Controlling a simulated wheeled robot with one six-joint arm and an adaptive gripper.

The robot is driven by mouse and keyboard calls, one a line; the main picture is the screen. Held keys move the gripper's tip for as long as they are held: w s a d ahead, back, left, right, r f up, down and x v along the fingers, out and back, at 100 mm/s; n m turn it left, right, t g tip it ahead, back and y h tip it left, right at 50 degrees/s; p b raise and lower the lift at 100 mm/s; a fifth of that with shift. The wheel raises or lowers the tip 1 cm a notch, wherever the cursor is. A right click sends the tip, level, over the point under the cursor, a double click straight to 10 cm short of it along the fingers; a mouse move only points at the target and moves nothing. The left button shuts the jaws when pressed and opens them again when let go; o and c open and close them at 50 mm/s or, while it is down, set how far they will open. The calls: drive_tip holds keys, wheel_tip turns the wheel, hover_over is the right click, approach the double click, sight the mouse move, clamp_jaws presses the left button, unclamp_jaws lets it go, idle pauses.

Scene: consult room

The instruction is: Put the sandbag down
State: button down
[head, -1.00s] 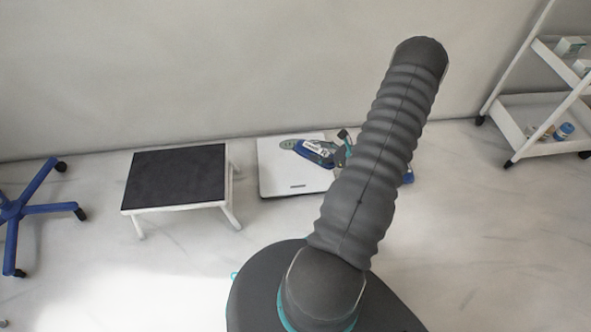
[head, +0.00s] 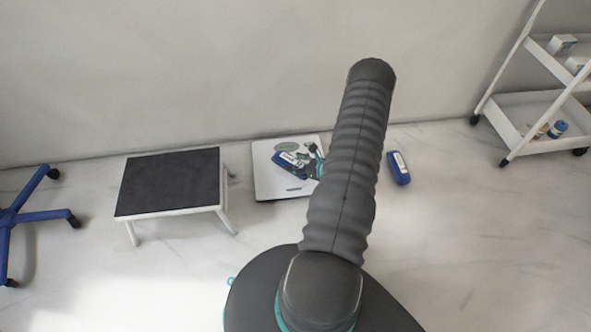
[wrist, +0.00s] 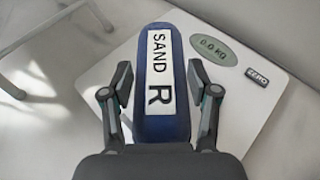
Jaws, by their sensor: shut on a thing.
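My gripper (wrist: 160,88) is shut on a blue sandbag (wrist: 156,38) with a white label reading "SAND R". The bag lies lengthwise between the two fingers. Below it in the wrist view is a white floor scale (wrist: 238,112), whose display (wrist: 215,47) reads "0.0 KG". In the head view the sandbag (head: 286,167) is over the scale (head: 265,186), with my gripper (head: 313,161) at its right end. My arm hides part of the gripper there.
A second blue bag (head: 398,168) lies on the floor right of my arm. A black-topped step stool (head: 170,182) stands left of the scale. A blue wheeled base (head: 38,216) is at far left, and a white trolley (head: 515,120) at right. The wall is close behind the scale.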

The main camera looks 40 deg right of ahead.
drive_tip(key=shift+w+f+b, duration=0.15)
drive_tip(key=shift+f+b, duration=0.15)
drive_tip(key=shift+f, duration=1.75)
drive_tip(key=shift+f, duration=0.2)
drive_tip(key=shift+c, duration=1.4)
unclamp_jaws()
drive_tip(key=shift+r, duration=0.15)
